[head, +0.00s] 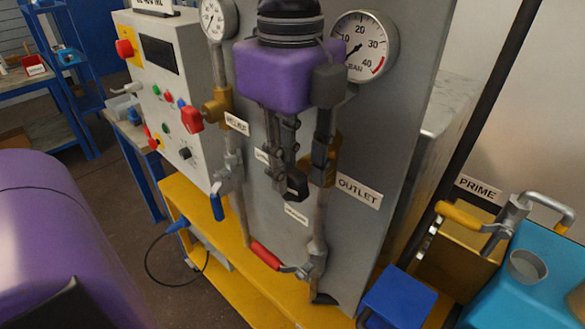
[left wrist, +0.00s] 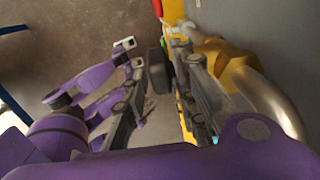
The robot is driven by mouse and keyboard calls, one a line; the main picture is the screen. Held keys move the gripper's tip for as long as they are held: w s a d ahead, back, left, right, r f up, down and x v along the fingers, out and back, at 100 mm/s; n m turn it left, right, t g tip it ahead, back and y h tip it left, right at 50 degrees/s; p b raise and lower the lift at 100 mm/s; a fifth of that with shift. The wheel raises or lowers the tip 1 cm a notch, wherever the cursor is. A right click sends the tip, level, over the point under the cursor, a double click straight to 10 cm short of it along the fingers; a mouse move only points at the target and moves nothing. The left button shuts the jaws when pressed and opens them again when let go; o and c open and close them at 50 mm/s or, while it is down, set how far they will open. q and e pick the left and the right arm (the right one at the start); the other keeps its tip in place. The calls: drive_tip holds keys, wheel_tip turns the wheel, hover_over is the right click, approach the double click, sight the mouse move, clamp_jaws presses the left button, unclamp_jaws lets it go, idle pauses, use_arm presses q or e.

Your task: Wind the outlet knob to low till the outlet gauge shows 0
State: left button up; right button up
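The outlet gauge (head: 365,47) is a round white dial at the top right of the grey panel, marked in BAR up to 40; its needle is hard to read. Below it, by the OUTLET label (head: 358,190), a brass valve (head: 331,166) with a dark part sits on the vertical pipe. My left gripper (head: 293,188), purple with grey fingers, points down just left of this valve and partly covers the area. In the left wrist view, a dark block (left wrist: 157,72) shows between the finger linkages, with brass (left wrist: 228,60) beside the right finger; whether the block is knob or pad is unclear. My right gripper is out of view.
A red-handled lever (head: 264,255) and a blue-handled lever (head: 217,205) stick out below. A brass valve with a red knob (head: 192,119) stands to the left, near the control box (head: 172,80). A yellow-handled PRIME lever (head: 465,215) and a blue box (head: 398,298) are at right.

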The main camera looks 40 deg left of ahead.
use_arm(q)
drive_tip(key=shift+f, duration=0.35)
clamp_jaws()
